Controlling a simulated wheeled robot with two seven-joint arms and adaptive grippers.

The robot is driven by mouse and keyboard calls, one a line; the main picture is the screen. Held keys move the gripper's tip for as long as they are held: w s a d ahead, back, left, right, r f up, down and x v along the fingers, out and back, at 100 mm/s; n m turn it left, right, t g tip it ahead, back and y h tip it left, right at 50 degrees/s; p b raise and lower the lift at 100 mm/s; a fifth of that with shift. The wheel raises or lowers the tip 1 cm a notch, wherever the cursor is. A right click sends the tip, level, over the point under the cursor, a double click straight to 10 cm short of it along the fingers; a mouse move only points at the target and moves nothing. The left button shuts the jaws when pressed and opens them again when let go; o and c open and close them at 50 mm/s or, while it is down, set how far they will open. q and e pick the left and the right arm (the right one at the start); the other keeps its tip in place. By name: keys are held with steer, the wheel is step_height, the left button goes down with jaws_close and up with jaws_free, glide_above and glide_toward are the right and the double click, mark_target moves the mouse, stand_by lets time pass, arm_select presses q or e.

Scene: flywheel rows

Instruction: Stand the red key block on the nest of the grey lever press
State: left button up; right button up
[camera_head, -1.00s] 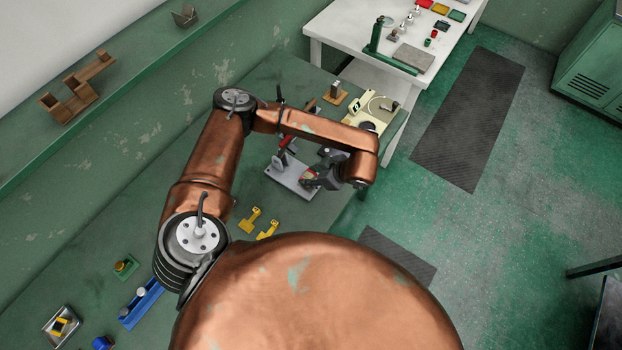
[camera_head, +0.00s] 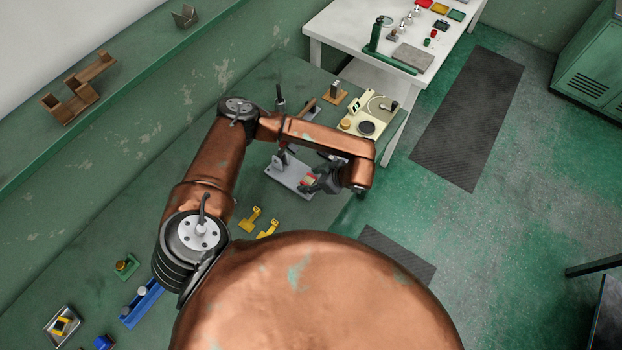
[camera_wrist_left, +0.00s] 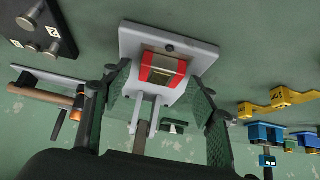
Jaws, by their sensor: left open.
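The red key block (camera_wrist_left: 163,70) has a pale, recessed middle. In the left wrist view it is at the grey lever press (camera_wrist_left: 198,55), over its light plate, and appears to rest on the nest. The press's base (camera_head: 284,177) shows in the head view, partly hidden by my left arm. The block (camera_head: 307,182) is only a small red patch there. My left gripper (camera_wrist_left: 160,82) is open, with one finger on each side of the block and visible gaps. It also shows in the head view (camera_head: 312,183), beside the press. My right gripper is in neither view.
Yellow brackets (camera_head: 251,219) lie on the green bench near the press. A cream fixture (camera_head: 366,118) stands beyond my forearm. A dark block with metal pegs (camera_wrist_left: 42,28) is at the wrist view's upper left. Blue parts (camera_wrist_left: 265,133) are at its right.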

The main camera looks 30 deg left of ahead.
arm_select(q)
steer(key=shift+r, duration=0.15)
steer(key=v, duration=1.2)
steer(key=shift+b, duration=0.35)
